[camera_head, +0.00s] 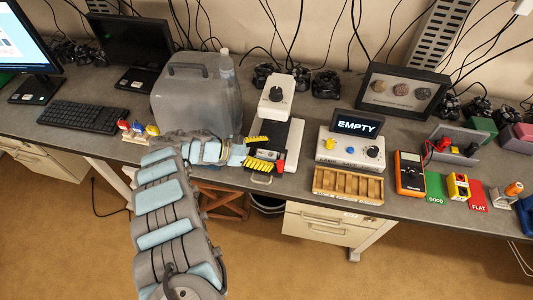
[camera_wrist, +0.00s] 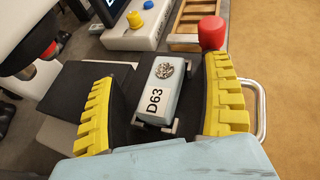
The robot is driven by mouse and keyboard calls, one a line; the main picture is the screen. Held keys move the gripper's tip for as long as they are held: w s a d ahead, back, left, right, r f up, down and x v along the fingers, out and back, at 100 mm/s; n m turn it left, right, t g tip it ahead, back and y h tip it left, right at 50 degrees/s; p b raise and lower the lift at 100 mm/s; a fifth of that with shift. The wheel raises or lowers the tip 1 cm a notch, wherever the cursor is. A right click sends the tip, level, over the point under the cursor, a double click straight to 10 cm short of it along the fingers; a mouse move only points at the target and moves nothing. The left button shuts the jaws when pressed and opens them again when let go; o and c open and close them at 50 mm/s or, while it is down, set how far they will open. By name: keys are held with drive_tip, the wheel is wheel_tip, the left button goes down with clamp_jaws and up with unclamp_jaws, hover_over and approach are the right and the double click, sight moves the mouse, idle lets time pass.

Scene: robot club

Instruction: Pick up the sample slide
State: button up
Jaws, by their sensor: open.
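The sample slide (camera_wrist: 172,95) is a pale blue-grey block with a white "D63" label and a round dark patterned sample on top. In the wrist view it lies in a black holder, with small grey metal clips at its near corners. My gripper (camera_wrist: 166,98) is open, with one yellow-ribbed finger on each side of the slide and a visible gap to both. In the head view my gripper (camera_head: 260,152) is at the bench's front edge, before the white microscope (camera_head: 276,98). I cannot make out the slide there.
A red knob (camera_wrist: 212,33) stands close beyond the right finger, and a metal handle (camera_wrist: 262,110) lies to its right. The microscope's dark objective (camera_wrist: 30,50) is at the left. A wooden tray (camera_head: 348,185) and the "EMPTY" display box (camera_head: 350,150) stand to the right.

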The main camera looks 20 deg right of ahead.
drive_tip(key=c, duration=1.4)
drive_tip(key=shift+c, duration=0.2)
